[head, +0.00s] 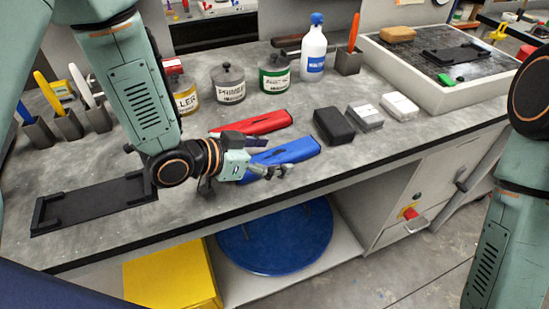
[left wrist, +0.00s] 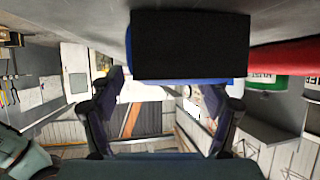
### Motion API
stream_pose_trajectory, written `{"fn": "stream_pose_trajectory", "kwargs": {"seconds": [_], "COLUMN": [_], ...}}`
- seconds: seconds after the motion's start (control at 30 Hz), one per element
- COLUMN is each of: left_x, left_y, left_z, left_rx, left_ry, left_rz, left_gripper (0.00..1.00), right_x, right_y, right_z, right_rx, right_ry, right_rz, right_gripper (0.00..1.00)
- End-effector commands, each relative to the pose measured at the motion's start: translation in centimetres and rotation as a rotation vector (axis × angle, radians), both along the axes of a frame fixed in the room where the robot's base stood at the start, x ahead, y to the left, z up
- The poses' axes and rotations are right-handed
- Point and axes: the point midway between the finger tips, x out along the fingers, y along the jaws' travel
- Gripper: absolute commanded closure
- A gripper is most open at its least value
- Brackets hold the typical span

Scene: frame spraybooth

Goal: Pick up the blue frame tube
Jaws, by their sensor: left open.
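The blue frame tube (head: 290,152) lies on the grey bench, with a red tube (head: 252,124) just behind it. My left gripper (head: 275,172) is open at the near side of the blue tube, its fingers close to the tube's front and left part. The gripper and wrist hide the tube's left end in the head view. In the left wrist view the blue tube (left wrist: 242,62) shows a large dark end face above my spread left fingers (left wrist: 165,100). Nothing is between the fingers; I cannot tell whether they touch the tube. My right gripper is out of view.
Several lidded cans, including a green-labelled one (head: 275,74), and a white bottle (head: 313,48) stand behind the tubes. A black block (head: 334,126) lies to the right. A black tray (head: 95,205) lies at the left. The bench front edge is close.

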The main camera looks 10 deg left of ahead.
Motion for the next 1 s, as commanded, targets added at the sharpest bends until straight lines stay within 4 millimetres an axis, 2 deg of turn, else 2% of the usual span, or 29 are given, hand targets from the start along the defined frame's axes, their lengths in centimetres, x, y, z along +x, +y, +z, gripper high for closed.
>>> {"fn": "stream_pose_trajectory", "kwargs": {"seconds": [0.13,0.9,1.0], "left_x": [0.06,-0.01,0.0], "left_y": [0.14,0.39,0.39], "left_z": [0.01,-0.05,-0.04], "left_rx": [0.0,0.0,0.0], "left_ry": [0.0,0.002,0.002], "left_rz": [0.0,0.0,0.0], "left_gripper": [0.25,0.91,0.92], "right_x": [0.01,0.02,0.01], "right_y": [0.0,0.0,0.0], "right_z": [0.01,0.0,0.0], "right_rx": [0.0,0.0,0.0], "right_ry": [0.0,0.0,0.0], "right_rz": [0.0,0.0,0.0], "right_gripper": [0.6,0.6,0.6]}}
